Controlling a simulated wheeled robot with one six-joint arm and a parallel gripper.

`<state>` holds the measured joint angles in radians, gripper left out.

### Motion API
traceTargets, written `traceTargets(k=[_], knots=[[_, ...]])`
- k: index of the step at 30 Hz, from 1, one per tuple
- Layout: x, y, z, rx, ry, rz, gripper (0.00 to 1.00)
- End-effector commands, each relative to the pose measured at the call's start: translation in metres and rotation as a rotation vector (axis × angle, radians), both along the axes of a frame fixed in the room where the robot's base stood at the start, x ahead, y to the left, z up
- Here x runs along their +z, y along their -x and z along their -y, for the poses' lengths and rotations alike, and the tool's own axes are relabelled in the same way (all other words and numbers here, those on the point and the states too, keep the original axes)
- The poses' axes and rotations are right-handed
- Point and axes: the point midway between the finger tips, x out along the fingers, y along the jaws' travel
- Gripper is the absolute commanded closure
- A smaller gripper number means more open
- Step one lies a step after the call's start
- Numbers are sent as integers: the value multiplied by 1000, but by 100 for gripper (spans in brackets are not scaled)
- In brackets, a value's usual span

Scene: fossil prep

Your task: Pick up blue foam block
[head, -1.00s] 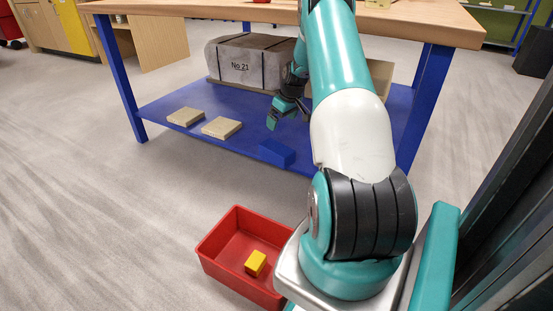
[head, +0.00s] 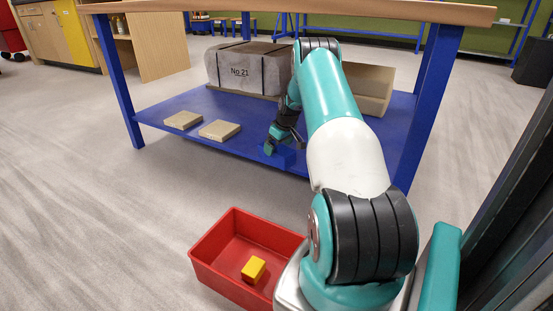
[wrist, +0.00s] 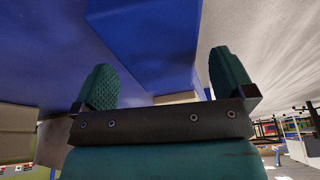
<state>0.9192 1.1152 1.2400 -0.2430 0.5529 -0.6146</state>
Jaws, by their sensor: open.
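The blue foam block (head: 287,158) lies on the blue lower shelf (head: 228,152) near its front edge, partly hidden by my gripper. My gripper (head: 272,147) reaches under the table top and is down at the block. In the wrist view the block (wrist: 145,40) is large, just past and between the two fingertips. My gripper (wrist: 164,76) is open there, with one green finger on each side. I cannot tell whether the fingers touch the block.
Two flat beige slabs (head: 219,130) lie left on the shelf. A wrapped bundle marked No 21 (head: 240,72) and an open cardboard box (head: 368,88) stand behind. The wooden table top (head: 400,11) is overhead. A red bin (head: 215,243) holding a yellow block (head: 254,269) is on the floor.

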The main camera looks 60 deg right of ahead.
Motion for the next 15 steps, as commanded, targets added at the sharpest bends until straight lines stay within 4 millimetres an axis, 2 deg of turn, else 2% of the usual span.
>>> traceTargets(k=[1, 8, 15], knots=[[-11, -2, 0, 1, 0, 0, 0], [-41, -12, 2, 0, -1, -1, 0], [-42, -15, 3, 0, 0, 0, 0]])
